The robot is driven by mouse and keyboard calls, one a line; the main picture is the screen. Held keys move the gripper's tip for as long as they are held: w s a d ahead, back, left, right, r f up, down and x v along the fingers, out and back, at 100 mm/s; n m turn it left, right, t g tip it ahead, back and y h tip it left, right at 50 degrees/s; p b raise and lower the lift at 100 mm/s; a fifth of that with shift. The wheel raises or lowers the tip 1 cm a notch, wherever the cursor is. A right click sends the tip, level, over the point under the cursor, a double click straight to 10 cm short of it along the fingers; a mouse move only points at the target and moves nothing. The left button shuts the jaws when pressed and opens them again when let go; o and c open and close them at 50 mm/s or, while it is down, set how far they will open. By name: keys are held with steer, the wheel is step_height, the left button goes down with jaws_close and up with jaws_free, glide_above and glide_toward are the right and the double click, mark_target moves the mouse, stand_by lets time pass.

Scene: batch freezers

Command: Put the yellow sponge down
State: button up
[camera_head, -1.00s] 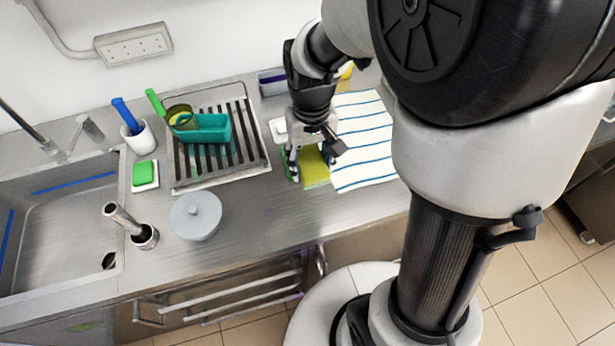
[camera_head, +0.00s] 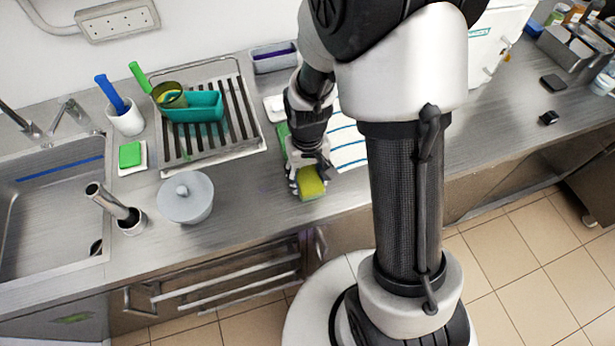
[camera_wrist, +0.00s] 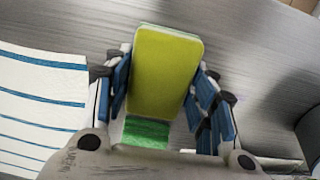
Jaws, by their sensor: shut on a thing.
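The yellow sponge (camera_head: 312,186) is between the fingers of my gripper (camera_head: 308,176), near the front part of the steel counter. In the wrist view the sponge (camera_wrist: 165,75) fills the space between the blue finger pads, with a thin green edge at its far end. My gripper (camera_wrist: 163,88) is shut on it. The steel counter shows around it; I cannot tell whether the sponge touches the counter. A green piece (camera_wrist: 147,132) shows below the sponge in the wrist view, and a green strip (camera_head: 283,134) shows beside my gripper in the head view.
A striped cloth (camera_head: 348,150) lies just right of my gripper. A lidded grey pot (camera_head: 186,197) stands to the left, with a drain rack (camera_head: 211,155) behind it. Bare counter (camera_head: 250,200) lies between pot and gripper. The counter's front edge is close.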

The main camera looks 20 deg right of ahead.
steer(key=shift+r, duration=0.1)
steer(key=o, duration=0.5)
steer(key=shift+f, duration=0.25)
steer(key=o, duration=0.4)
steer(key=shift+r, duration=0.1)
steer(key=shift+o, duration=0.2)
